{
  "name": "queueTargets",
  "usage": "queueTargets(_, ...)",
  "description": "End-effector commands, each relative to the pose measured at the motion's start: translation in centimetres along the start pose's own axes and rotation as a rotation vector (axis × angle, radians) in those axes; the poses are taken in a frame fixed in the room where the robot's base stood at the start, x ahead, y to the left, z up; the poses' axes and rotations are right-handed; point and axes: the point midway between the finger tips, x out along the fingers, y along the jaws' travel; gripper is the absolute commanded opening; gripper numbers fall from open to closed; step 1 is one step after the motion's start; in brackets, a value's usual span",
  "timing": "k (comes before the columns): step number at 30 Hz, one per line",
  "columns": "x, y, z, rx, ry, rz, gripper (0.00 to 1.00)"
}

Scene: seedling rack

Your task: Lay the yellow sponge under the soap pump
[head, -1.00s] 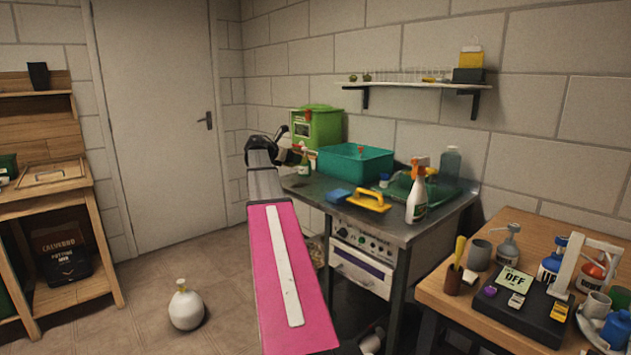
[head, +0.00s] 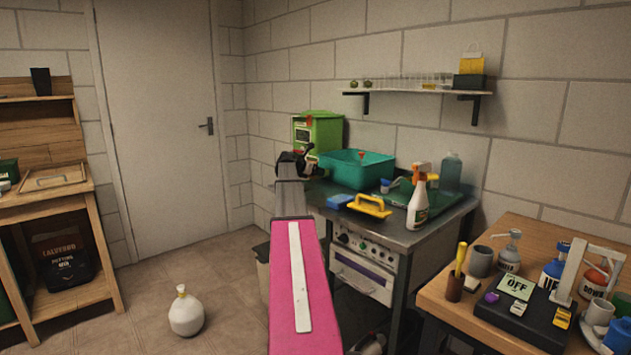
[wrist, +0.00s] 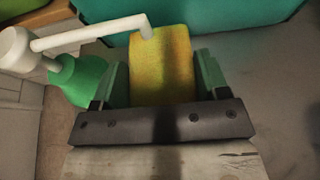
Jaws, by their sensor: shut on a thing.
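In the wrist view, the yellow sponge (wrist: 162,68) sits between the two green fingers of my gripper (wrist: 161,82), which is shut on it. The soap pump (wrist: 75,80) has a green bottle and a white head, left of my gripper. Its white spout reaches across the sponge's far left corner, nearer the camera than the sponge; the gap between them is unclear. In the head view, my gripper (head: 292,162) is at the back left of the grey counter (head: 400,231), in front of the green box. The sponge cannot be made out there, and the pump is mostly hidden.
A teal tub (head: 357,170) stands right of my gripper; its wall also shows close by in the wrist view (wrist: 215,15). The green box (head: 325,130) is behind.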

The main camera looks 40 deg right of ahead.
Motion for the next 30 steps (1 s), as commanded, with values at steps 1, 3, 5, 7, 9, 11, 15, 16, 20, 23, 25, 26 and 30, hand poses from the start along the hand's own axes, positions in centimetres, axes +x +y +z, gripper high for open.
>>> queueTargets(1, 0.2, 0.0, -0.1, 0.0, 0.0, 0.0, 0.43)
queueTargets(3, 0.4, 0.0, -0.3, 0.0, 0.0, 0.001, 0.43)
queueTargets(5, 0.6, -0.1, -0.8, -0.001, 0.0, 0.001, 0.43)
queueTargets(7, 0.9, -0.1, -1.6, -0.002, 0.0, 0.0, 0.43)
queueTargets(9, 1.3, -0.1, -2.6, -0.002, 0.001, 0.0, 0.43)
queueTargets(11, 1.6, -0.1, -3.3, -0.002, 0.001, 0.0, 0.43)
queueTargets(15, 1.8, 0.0, -3.9, -0.001, 0.0, 0.0, 0.43)
queueTargets(16, 1.8, 0.0, -3.8, 0.0, 0.0, 0.0, 0.43)
queueTargets(20, 1.8, 0.0, -3.8, 0.0, 0.0, 0.0, 0.43)
queueTargets(23, 1.9, 0.0, -4.0, -0.001, 0.0, 0.0, 0.43)
queueTargets(25, 1.9, 0.0, -4.0, -0.001, 0.0, 0.0, 0.78)
queueTargets(26, 1.9, 0.0, -4.0, -0.001, 0.0, 0.0, 0.87)
queueTargets(30, 1.9, 0.0, -4.0, -0.001, 0.0, 0.0, 0.93)
